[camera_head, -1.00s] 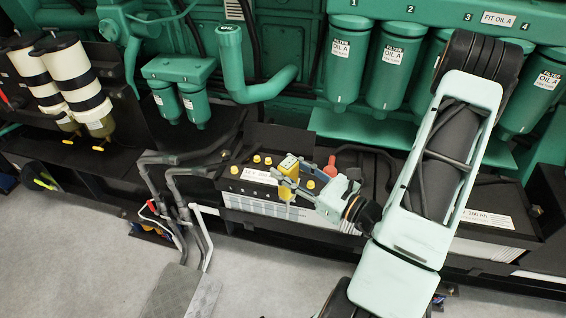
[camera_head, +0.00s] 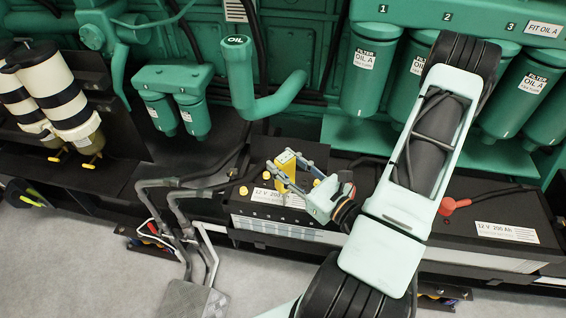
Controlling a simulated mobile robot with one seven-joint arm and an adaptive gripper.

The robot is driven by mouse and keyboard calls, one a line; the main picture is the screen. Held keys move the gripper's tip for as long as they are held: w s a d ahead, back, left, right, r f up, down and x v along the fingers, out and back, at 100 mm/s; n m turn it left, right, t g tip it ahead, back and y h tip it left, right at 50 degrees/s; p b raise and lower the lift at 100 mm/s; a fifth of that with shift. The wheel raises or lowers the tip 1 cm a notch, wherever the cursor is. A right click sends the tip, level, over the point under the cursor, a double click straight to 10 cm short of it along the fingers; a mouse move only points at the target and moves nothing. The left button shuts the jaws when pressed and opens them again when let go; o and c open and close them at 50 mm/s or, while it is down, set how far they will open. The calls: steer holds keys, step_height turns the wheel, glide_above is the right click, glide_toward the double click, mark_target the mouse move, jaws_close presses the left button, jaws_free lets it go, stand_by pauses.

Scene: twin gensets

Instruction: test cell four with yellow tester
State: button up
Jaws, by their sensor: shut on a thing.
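The yellow tester (camera_head: 284,168) is a small upright block held between the fingers of my gripper (camera_head: 285,176). My gripper is shut on it, above the top of the left battery (camera_head: 265,219). That battery is a black-topped box with a white "12 V 200 Ah" label and yellow cell caps, one of them a yellow cap (camera_head: 243,191) left of the tester. Numbers run along the battery's front edge but are too small to read surely. The tester's lower end is partly hidden by the fingers, so I cannot tell whether it touches a cell. My arm hides the battery's right part.
A second battery (camera_head: 507,232) with a red terminal cover (camera_head: 454,206) lies at right. A green oil filler pipe (camera_head: 240,80) and oil filters (camera_head: 370,70) stand behind. Grey conduits (camera_head: 180,205) rise left of the battery. Grey floor (camera_head: 80,270) is free in front at left.

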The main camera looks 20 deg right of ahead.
steer(key=shift+w+d+f+b, duration=0.25)
steer(key=shift+w+d+b, duration=0.7)
steer(key=shift+b, duration=0.7)
steer(key=w+b, duration=0.1)
steer(key=b, duration=0.1)
steer(key=w+d+b, duration=0.1)
steer(key=b, duration=0.2)
steer(key=w+d+f, duration=0.2)
steer(key=w+d, duration=0.2)
steer(key=w, duration=0.2)
steer(key=shift+w+f+b, duration=0.25)
steer(key=shift+f+b, duration=0.1)
steer(key=shift+b, duration=0.1)
steer(key=shift+d+f+b, duration=0.1)
steer(key=shift+f+b, duration=0.4)
steer(key=shift+f, duration=0.15)
steer(key=shift+f, duration=0.1)
stand_by(1.0)
